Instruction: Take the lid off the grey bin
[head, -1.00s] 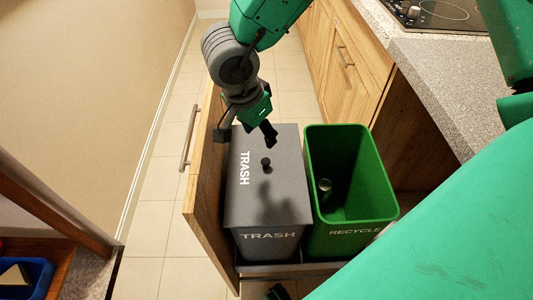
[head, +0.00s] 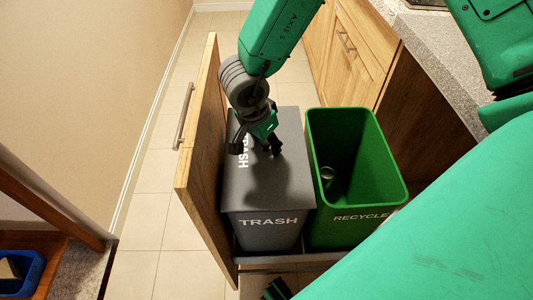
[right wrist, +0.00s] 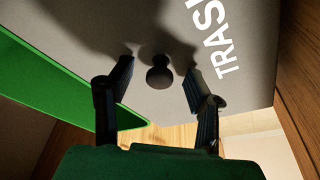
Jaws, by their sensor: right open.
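The grey bin (head: 262,232), marked TRASH, stands upright with its flat grey lid (head: 265,190) on top. My right gripper (head: 270,148) is above the lid, pointing down, open and empty. In the right wrist view the lid's dark round knob (right wrist: 159,75) lies between the two spread fingers, with a gap on each side. In the head view the gripper hides the knob. A dark piece at the bottom edge of the head view looks like part of my left gripper (head: 276,289); its fingers are not clear.
An open green bin (head: 350,222), marked RECYCLE, stands right beside the grey bin, with a can (head: 327,174) inside. The wooden drawer front (head: 204,165) rises close on the left. A stone counter (head: 440,60) is at right. Tiled floor (head: 150,215) is free at left.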

